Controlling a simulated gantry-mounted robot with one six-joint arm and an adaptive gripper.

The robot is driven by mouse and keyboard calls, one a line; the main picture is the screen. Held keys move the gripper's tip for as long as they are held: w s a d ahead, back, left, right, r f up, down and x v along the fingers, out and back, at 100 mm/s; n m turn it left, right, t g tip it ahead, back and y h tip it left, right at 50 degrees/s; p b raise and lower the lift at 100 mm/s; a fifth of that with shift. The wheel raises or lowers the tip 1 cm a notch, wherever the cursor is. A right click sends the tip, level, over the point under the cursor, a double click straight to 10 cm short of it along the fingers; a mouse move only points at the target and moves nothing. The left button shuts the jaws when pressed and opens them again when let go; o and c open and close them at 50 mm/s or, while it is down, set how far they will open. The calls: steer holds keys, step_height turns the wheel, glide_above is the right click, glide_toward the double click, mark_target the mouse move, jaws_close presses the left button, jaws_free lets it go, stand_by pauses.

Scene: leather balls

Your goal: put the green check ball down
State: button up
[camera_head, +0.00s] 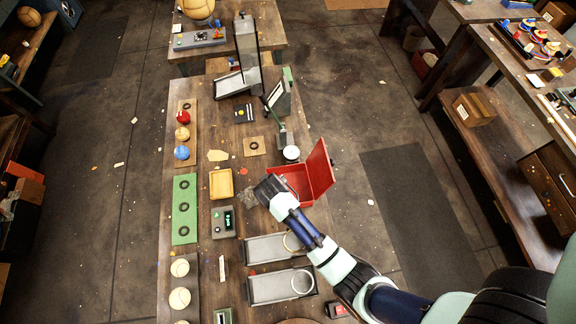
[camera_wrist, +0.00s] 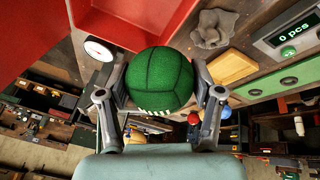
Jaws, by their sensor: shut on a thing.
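The green check ball (camera_wrist: 158,78) shows in the wrist view between the two fingers of my gripper (camera_wrist: 160,92). It is dark green with panel seams and a row of white marks low on its near side. My gripper is shut on it. In the head view my gripper (camera_head: 266,189) is over the middle of the bench, just left of the open red box (camera_head: 319,172). The ball cannot be made out there, hidden by my gripper and arm.
A green strip (camera_head: 185,228) with several dark rings lies at left, beside a yellow tray (camera_head: 221,183) and a counter (camera_head: 223,221) reading 0 pcs. Red, tan and blue balls sit on a board (camera_head: 191,103) behind it. Two grey trays (camera_head: 268,288) lie in front.

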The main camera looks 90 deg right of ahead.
steer(key=s+d+r+m+g+b, duration=0.1)
steer(key=s+d+r+m+b, duration=0.15)
steer(key=s+d+r, duration=0.25)
steer(key=b, duration=0.2)
glide_toward(289, 187)
steer(key=x, duration=0.6)
steer(key=shift+f+b, duration=0.15)
steer(key=shift+b, duration=0.15)
steer(key=o, duration=1.3)
steer(key=shift+o, duration=0.2)
steer(key=shift+r, duration=0.2)
